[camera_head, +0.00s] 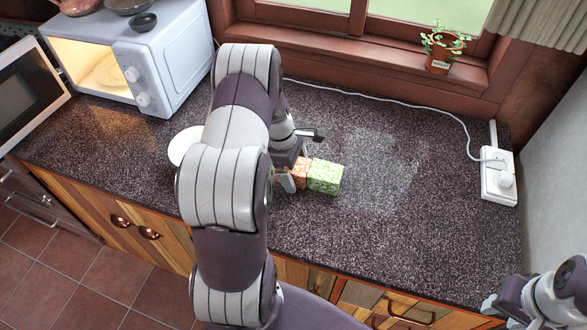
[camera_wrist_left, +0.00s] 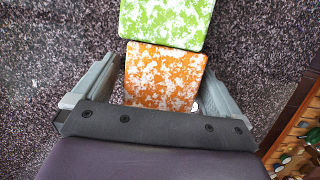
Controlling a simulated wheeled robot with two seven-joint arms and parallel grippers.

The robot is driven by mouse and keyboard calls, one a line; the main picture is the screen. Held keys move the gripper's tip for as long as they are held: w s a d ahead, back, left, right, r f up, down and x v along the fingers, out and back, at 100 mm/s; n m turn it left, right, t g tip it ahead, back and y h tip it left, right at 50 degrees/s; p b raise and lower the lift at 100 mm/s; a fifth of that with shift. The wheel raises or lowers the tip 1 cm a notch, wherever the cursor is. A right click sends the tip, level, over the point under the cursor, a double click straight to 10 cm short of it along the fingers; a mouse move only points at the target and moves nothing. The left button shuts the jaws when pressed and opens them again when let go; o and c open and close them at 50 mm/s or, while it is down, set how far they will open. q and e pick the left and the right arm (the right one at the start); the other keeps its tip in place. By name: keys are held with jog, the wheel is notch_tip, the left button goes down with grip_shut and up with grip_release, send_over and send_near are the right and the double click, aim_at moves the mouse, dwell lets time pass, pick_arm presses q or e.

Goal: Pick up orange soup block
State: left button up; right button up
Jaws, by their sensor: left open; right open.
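The orange soup block (camera_head: 300,172), mottled orange and white, lies on the dark speckled counter, partly hidden by my left arm in the head view. In the left wrist view the orange block (camera_wrist_left: 162,78) sits between the two fingers of my left gripper (camera_wrist_left: 155,92). The gripper is open, with a finger on each side of the block. In the head view my left gripper (camera_head: 301,158) is over the block. A green and white block (camera_head: 325,177) stands against the orange one; it also shows in the left wrist view (camera_wrist_left: 165,20). My right gripper (camera_head: 498,304) is at the lower right.
A white microwave (camera_head: 160,75) stands at the back left, with a white plate (camera_head: 183,147) near it. A socket box (camera_head: 498,178) with a cable is at the right. A potted plant (camera_head: 439,60) is on the windowsill. The counter right of the blocks is clear.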

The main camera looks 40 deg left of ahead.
pick_arm(q)
jog(key=shift+f, duration=0.1)
jog(key=shift+c, duration=0.9)
jog(key=c, duration=1)
jog(key=shift+c, duration=1)
